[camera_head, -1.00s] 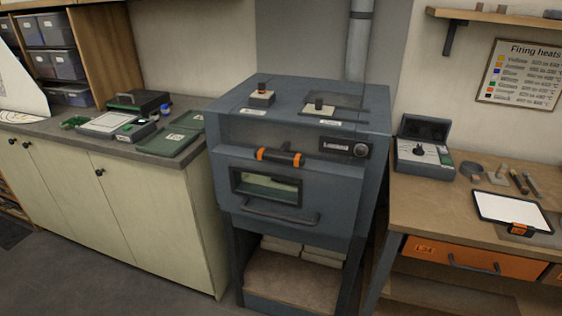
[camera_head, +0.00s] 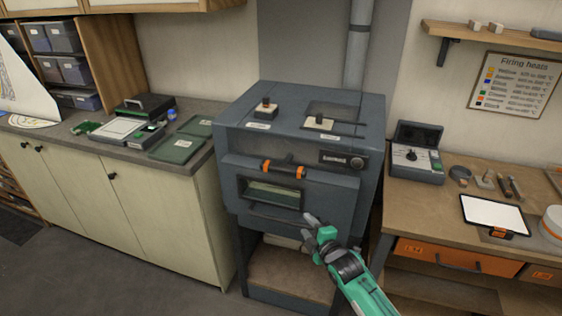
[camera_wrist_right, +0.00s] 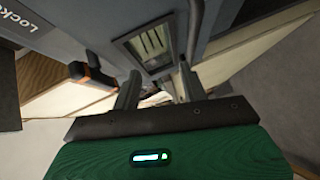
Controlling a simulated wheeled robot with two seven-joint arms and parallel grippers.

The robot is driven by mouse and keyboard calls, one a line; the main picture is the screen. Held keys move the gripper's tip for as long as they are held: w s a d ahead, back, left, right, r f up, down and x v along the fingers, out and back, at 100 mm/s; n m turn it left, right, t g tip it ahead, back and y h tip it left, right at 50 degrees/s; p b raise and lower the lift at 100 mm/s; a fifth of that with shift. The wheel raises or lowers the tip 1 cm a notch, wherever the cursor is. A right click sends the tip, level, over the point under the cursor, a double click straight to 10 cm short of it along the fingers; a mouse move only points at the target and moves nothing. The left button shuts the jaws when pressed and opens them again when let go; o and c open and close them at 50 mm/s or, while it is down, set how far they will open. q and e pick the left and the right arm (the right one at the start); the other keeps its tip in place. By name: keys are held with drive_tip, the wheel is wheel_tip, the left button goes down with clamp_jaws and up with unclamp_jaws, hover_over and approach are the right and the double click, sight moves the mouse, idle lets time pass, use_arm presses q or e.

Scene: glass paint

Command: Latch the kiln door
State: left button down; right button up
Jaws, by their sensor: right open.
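The grey kiln (camera_head: 300,140) stands in the middle of the head view. Its front door (camera_head: 330,205) has a small window (camera_head: 272,193) and appears closed. A dark latch bar with orange ends (camera_head: 283,168) sits across the top of the door. My right gripper (camera_head: 312,226) is open and empty, in front of the door's lower right part, below the latch. In the right wrist view the gripper's two fingers (camera_wrist_right: 157,88) are apart, with the window (camera_wrist_right: 150,42) beyond them and an orange-ended bar (camera_wrist_right: 90,74) to the left. My left gripper is not in view.
A wooden bench (camera_head: 430,205) with a control box (camera_head: 415,155), tools and a tablet (camera_head: 493,214) stands at right. Open floor lies at front left.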

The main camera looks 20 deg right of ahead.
sight(285, 172)
wheel_tip(285, 172, up, 13)
drive_tip(key=a+n+t+p, duration=0.1)
drive_tip(key=a+n+t, duration=0.1)
drive_tip(key=n, duration=0.1)
drive_tip(key=shift+y, duration=0.4)
drive_tip(key=w+p, duration=0.1)
drive_tip(key=w, duration=0.3)
drive_tip(key=w+a+p, duration=0.1)
drive_tip(key=w, duration=0.3)
drive_tip(key=w+a+p, duration=0.1)
drive_tip(key=w+p, duration=0.1)
drive_tip(key=w, duration=0.2)
drive_tip(key=shift+w+f, duration=0.1)
drive_tip(key=shift+w, duration=0.05)
drive_tip(key=shift+w+f, duration=0.1)
drive_tip(key=shift+w, duration=0.6)
clamp_jaws()
